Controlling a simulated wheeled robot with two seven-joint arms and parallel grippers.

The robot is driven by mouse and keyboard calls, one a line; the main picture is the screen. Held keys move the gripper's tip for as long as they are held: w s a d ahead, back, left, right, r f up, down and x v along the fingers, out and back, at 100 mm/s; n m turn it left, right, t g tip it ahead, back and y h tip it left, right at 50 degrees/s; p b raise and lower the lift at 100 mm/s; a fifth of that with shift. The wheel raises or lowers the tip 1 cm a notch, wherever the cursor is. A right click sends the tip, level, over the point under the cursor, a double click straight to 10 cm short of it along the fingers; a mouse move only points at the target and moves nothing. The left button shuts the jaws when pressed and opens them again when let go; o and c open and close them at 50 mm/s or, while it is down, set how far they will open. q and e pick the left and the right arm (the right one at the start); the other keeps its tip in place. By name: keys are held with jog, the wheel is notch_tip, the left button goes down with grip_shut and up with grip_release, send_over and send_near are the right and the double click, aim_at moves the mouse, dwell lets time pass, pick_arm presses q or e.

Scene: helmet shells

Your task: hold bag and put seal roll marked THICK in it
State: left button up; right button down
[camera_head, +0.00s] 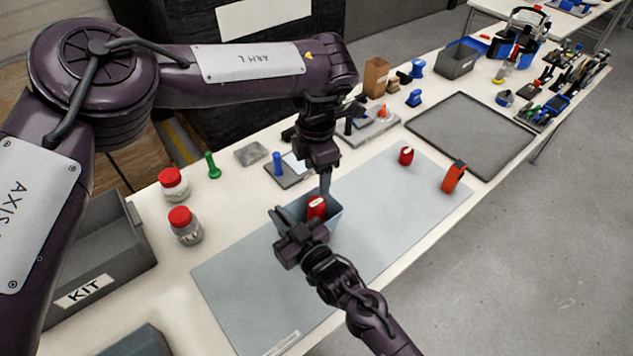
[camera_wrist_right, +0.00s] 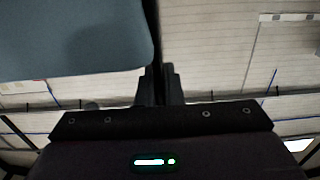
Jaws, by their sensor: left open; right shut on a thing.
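The bag (camera_head: 334,220) is a blue-grey, open-topped pouch on the grey-blue mat. My right gripper (camera_head: 281,219) is shut on the bag's near left edge; in the right wrist view the bag (camera_wrist_right: 75,40) fills the upper left beside the fingers (camera_wrist_right: 160,85). A red roll (camera_head: 316,208) with a white mark sits inside the bag's mouth; its lower part is hidden and its marking is unreadable. My left gripper (camera_head: 325,184) is open just above the roll, pointing down; I cannot tell whether it touches it. Another red roll (camera_head: 406,156) stands on the mat, its marking unreadable.
An orange and black tool (camera_head: 453,177) stands at the mat's right edge. Red-lidded jars (camera_head: 186,226) and a grey KIT bin (camera_head: 105,262) are at left. A black-edged tray (camera_head: 470,132) lies at the back right. The mat (camera_head: 235,290) is clear at front left.

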dwell(0.4)
jog(key=c, duration=1.5)
grip_release()
jog(key=p+v, duration=0.3)
jog(key=v, duration=1.6)
